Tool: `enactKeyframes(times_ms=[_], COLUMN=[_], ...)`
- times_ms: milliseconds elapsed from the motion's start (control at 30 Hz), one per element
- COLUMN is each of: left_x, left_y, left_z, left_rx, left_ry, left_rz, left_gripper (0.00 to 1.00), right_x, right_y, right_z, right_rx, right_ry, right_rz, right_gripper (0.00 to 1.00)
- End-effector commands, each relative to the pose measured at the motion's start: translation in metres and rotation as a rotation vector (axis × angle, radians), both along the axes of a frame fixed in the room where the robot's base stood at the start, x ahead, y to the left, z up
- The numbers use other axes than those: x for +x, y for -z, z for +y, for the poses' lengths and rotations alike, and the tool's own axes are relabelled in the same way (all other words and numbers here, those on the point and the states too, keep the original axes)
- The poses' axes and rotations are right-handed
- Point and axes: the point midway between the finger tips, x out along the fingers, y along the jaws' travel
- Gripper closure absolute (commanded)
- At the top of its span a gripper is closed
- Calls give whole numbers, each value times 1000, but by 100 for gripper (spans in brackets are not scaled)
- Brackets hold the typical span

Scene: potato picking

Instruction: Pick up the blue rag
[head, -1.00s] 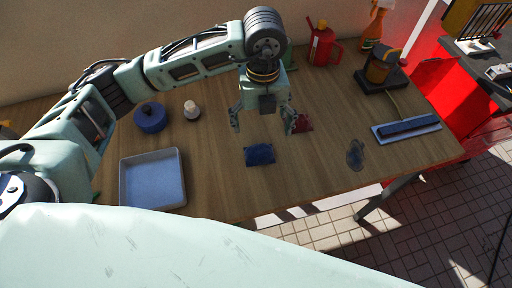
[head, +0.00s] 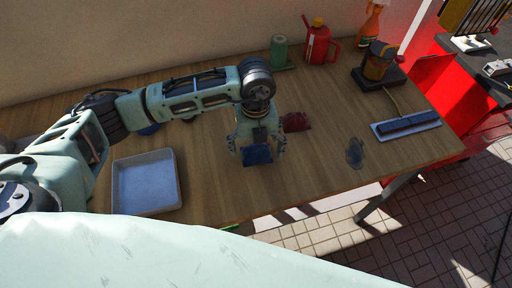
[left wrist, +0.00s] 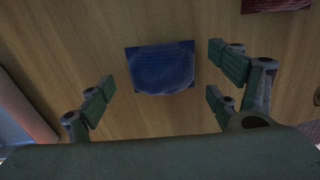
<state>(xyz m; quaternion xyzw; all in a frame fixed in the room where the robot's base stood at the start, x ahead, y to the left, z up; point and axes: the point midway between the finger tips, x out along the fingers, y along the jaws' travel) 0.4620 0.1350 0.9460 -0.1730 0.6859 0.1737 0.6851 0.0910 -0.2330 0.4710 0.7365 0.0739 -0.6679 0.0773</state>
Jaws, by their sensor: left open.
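The blue rag (head: 258,155) lies folded on the wooden table, near its front edge. In the left wrist view the rag (left wrist: 162,68) lies flat ahead of the fingers, near the middle of the gap. My left gripper (head: 257,147) is open and empty, pointing down over the rag with one finger on each side. In the left wrist view the fingers of the left gripper (left wrist: 160,92) are wide apart and do not touch the rag. My right gripper is not in view.
A red rag (head: 296,122) lies just right of my gripper. A grey tray (head: 147,182) stands at the left. A dark clear object (head: 355,152) and a squeegee-like tool (head: 406,124) lie to the right. A red can (head: 320,45) and spray bottle (head: 371,27) stand behind.

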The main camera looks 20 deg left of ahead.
Motion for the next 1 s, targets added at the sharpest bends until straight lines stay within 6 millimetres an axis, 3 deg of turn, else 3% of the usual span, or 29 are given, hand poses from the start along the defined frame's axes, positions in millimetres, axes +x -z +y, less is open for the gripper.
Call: enactKeyframes(times_ms=[133,367,867,1000], left_x=[0,0,0,0], left_y=[12,14,14,14], left_z=[-1,-1,-1,-1], left_rx=[0,0,0,0], left_ry=[1,1,1,1], left_rz=[1,-1,-1,-1], left_gripper=[17,17,60,60], right_x=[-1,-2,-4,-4], right_y=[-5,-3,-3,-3], right_z=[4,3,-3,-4], right_rx=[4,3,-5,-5], right_ry=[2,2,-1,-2], right_rz=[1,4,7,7], right_gripper=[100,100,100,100])
